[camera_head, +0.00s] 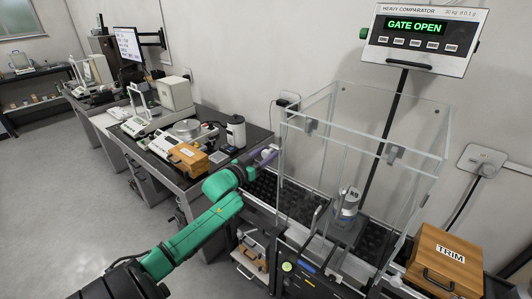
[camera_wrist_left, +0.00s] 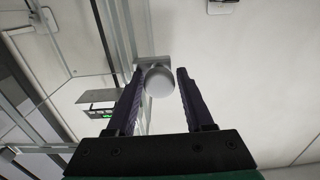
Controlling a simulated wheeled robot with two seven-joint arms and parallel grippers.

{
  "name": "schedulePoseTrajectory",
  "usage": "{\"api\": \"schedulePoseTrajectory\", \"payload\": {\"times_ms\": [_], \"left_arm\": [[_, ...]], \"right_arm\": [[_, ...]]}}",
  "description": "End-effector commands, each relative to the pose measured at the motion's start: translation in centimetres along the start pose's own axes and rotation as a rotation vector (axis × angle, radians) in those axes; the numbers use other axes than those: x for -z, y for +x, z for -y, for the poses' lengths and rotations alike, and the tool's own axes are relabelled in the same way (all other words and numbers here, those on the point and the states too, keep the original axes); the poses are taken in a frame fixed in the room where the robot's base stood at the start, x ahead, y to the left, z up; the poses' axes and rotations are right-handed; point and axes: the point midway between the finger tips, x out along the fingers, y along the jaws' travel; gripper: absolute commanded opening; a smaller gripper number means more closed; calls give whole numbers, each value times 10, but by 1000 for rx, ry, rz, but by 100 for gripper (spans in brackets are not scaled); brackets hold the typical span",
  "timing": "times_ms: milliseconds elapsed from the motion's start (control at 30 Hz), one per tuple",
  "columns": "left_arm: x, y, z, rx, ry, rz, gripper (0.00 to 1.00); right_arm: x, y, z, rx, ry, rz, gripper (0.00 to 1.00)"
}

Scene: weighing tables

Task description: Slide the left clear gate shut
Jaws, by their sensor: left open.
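The clear weighing enclosure (camera_head: 336,150) stands on the right table, and the sign (camera_head: 415,26) above it reads GATE OPEN. Its left gate is see-through, and I cannot make out its exact edges. My left gripper (camera_head: 266,156) is at the enclosure's left side. In the left wrist view the gripper (camera_wrist_left: 160,74) is open, with a round pale knob (camera_wrist_left: 160,84) between its fingertips; a gap shows beside the right finger, and contact with the left finger is unclear. A metal weight marked K9 (camera_head: 347,203) stands inside the enclosure. My right gripper is out of view.
A wooden TRIM box (camera_head: 445,258) stands right of the enclosure. A left table holds a balance (camera_head: 187,129), a wooden box (camera_head: 187,158) and a dark-topped canister (camera_head: 235,131). The floor (camera_head: 70,200) at left is clear.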

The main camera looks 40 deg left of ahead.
Motion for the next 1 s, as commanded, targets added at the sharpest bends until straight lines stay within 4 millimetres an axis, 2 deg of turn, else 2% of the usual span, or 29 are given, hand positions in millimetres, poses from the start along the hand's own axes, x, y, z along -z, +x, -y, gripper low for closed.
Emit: {"api": "schedulePoseTrajectory", "payload": {"times_ms": [167,200,333,1000], "left_arm": [[0,0,0,0,0,0,52],[0,0,0,0,0,0,48],[0,0,0,-1,0,0,0],[-1,0,0,-1,-1,1,0]], "right_arm": [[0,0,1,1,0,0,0],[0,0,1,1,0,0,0],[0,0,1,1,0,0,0],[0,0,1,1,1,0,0]]}}
